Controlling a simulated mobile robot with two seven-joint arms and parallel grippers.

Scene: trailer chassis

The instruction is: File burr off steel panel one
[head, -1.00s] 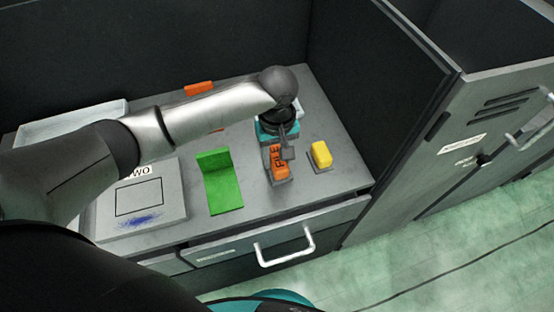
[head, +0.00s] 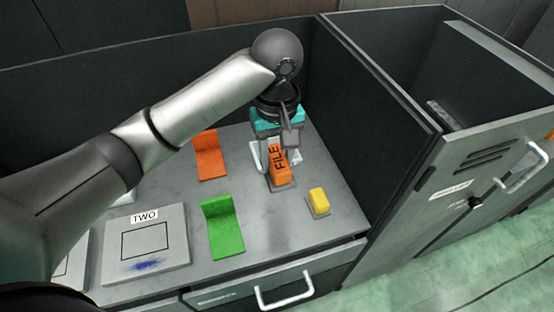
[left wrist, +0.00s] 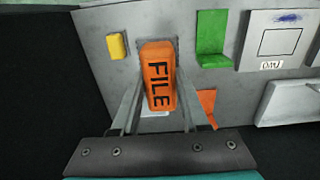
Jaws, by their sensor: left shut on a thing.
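My left gripper (head: 279,155) is shut on the orange file block (head: 281,178), which is marked FILE. The block also shows in the left wrist view (left wrist: 159,85), upright between the two fingers. It appears held above the bench. A flat steel panel labelled TWO (head: 172,258) lies to the left, with a square outline and a blue smudge near its front edge. Another panel (head: 75,268) with a similar outline shows only in part at its left; my arm hides the rest and its label is not visible. I see no burr clearly. My right gripper is out of view.
A green bracket (head: 223,232) and an orange bracket (head: 210,160) stand on the grey bench (head: 275,230). A yellow block (head: 319,200) sits at the right. A pale tray (left wrist: 288,103) shows in the left wrist view. Dark walls (head: 370,120) bound the bench.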

